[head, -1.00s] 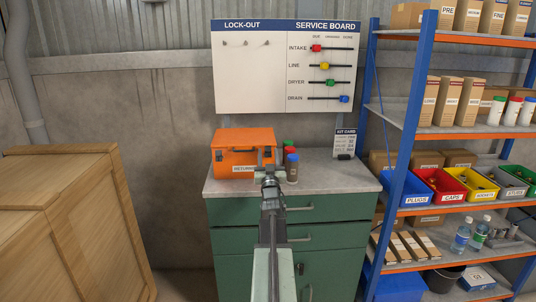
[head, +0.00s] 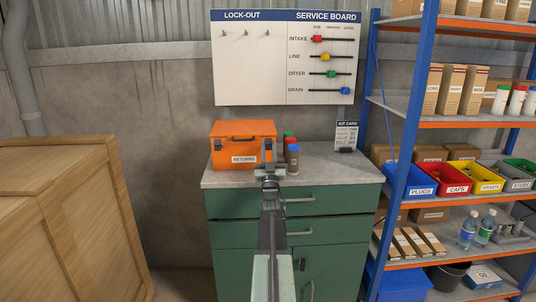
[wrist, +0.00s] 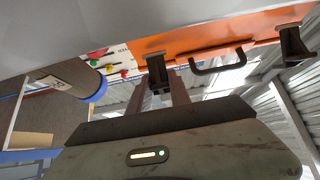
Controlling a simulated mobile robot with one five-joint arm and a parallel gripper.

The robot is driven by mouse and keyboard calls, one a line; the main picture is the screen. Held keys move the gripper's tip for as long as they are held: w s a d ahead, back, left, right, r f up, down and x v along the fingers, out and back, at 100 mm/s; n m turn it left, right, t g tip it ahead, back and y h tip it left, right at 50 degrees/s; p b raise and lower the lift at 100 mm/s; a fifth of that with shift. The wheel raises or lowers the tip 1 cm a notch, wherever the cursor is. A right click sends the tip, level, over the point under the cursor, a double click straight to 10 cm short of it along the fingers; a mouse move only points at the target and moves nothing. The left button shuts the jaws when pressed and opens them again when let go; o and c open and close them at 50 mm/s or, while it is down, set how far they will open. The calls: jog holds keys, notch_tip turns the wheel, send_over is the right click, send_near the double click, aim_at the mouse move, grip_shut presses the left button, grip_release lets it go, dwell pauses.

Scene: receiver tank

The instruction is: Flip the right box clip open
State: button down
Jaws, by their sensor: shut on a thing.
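The orange box (head: 228,132) with a black handle and a RETURNS label stands on the green cabinet, its lid down. My gripper (head: 268,152) is at the right part of its front and hides the right clip in the head view. In the wrist view, which is upside down, the dark right clip (wrist: 156,66) is at the tips of my gripper (wrist: 163,88), which is shut on it. The left clip (wrist: 294,46) shows beyond the handle (wrist: 219,64). How far the right clip is turned is hard to tell.
Bottles with coloured caps (head: 292,160) stand close to the right of my gripper. A kit card (head: 346,136) is behind them on the grey cabinet top (head: 330,172). A wooden crate (head: 60,220) is left; a blue-post shelf (head: 400,180) is right.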

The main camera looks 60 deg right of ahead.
jog(key=c, duration=1.2)
grip_release()
jog(key=b+v, duration=0.4)
jog(key=v, duration=0.3)
jog(key=shift+s+a+f+b, duration=0.2)
jog(key=shift+a+f+b, duration=0.05)
jog(key=shift+b, duration=0.15)
